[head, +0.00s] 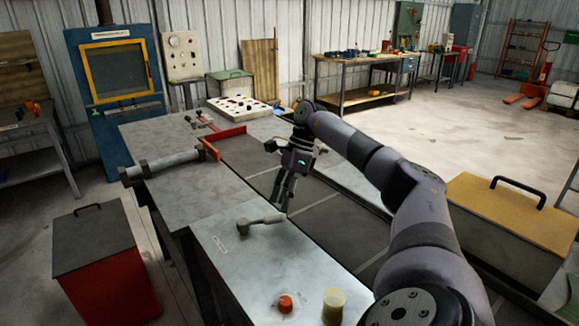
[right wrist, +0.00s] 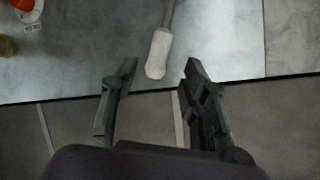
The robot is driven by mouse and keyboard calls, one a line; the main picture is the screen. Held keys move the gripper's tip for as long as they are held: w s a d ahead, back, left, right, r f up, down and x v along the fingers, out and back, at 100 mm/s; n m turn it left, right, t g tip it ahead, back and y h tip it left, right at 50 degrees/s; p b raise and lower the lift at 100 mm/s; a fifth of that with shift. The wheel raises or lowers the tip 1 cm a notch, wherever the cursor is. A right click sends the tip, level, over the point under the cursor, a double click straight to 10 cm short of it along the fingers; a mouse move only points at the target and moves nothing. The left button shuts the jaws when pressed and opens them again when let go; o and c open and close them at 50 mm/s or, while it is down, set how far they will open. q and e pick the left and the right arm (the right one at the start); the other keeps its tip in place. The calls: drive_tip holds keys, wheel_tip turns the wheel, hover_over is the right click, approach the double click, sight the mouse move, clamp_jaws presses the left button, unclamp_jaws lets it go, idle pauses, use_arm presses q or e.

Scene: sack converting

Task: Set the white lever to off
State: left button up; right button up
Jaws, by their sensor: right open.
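The white lever (head: 262,222) lies low over the pale metal top of the near machine. Its pivot is at the left and its handle points right, toward my right gripper (head: 283,202). In the right wrist view the lever's pale rounded handle end (right wrist: 158,54) is just beyond and between the fingertips of my open right gripper (right wrist: 160,76). The fingers do not appear to touch it. A small label (head: 219,245) sits left of the lever, too small to read. My left gripper is not in view.
An orange-red knob (head: 285,303) and a yellow cylinder (head: 333,305) stand on the same top near the front. A dark recessed bed (head: 318,222) runs behind it. A red bar (head: 222,135) and a button panel (head: 240,107) are farther back.

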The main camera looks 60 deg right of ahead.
drive_tip(key=v, duration=0.8)
drive_tip(key=shift+r, duration=0.15)
drive_tip(key=shift+d, duration=0.1)
